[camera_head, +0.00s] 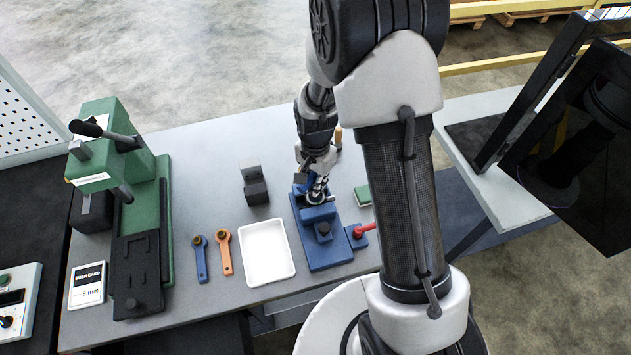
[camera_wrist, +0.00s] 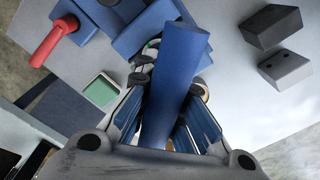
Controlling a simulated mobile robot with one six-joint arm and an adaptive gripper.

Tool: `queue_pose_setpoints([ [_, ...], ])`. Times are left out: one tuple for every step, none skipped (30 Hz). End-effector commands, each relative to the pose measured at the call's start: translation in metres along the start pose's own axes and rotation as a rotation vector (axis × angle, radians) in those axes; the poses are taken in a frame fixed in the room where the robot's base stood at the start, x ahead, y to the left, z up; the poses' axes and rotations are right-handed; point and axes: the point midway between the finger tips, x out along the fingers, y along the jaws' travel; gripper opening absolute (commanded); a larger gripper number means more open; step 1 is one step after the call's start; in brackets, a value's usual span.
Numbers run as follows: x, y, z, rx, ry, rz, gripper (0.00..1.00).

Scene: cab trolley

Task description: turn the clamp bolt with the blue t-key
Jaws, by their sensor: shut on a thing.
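My gripper (camera_head: 316,182) is over the back part of the blue clamp fixture (camera_head: 328,255) on the bench. In the wrist view my gripper (camera_wrist: 172,105) is shut on a thick blue bar (camera_wrist: 182,75), which looks like the blue t-key's handle. The bar runs up between the two fingers. The key's lower end and the clamp bolt are hidden by the gripper and the bar, so I cannot tell whether they are engaged. A red lever (camera_head: 364,229) sticks out on a blue block at the fixture's right; it also shows in the wrist view (camera_wrist: 52,42).
A white tray (camera_head: 266,253), an orange tool (camera_head: 223,250) and a blue tool (camera_head: 201,258) lie left of the fixture. Dark grey blocks (camera_head: 255,185) stand behind the tray. A green press (camera_head: 140,210) stands far left. A green pad (camera_head: 362,195) lies right of the gripper.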

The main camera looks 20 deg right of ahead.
Motion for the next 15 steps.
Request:
queue_pose_setpoints([
  [-0.0001, -0.0004, -0.0003, 0.035, 0.001, -0.001, 0.00],
  [0.0001, -0.0004, -0.0003, 0.068, 0.001, -0.001, 0.00],
  [0.0002, -0.0005, -0.0003, 0.122, 0.001, -0.001, 0.00],
  [0.0003, -0.0005, -0.0003, 0.166, 0.001, -0.001, 0.00],
  [0.0003, -0.0005, -0.0003, 0.211, 0.001, -0.001, 0.00],
  [0.0003, -0.0006, -0.0003, 0.266, 0.001, -0.002, 0.00],
  [0.0003, -0.0006, -0.0003, 0.303, 0.001, -0.002, 0.00],
  [0.0002, -0.0006, -0.0003, 0.337, 0.001, -0.002, 0.00],
  [0.0001, -0.0006, -0.0003, 0.374, 0.001, -0.002, 0.00],
  [0.0000, -0.0006, -0.0003, 0.396, 0.001, -0.002, 0.00],
  [-0.0001, -0.0006, -0.0003, 0.413, 0.001, -0.002, 0.00],
  [-0.0002, -0.0006, -0.0003, 0.426, 0.001, -0.001, 0.00],
  [-0.0003, -0.0006, -0.0003, 0.432, 0.000, -0.001, 0.00],
  [-0.0004, -0.0006, -0.0003, 0.434, 0.000, -0.001, 0.00],
  [-0.0004, -0.0005, -0.0003, 0.435, 0.000, -0.001, 0.00],
])
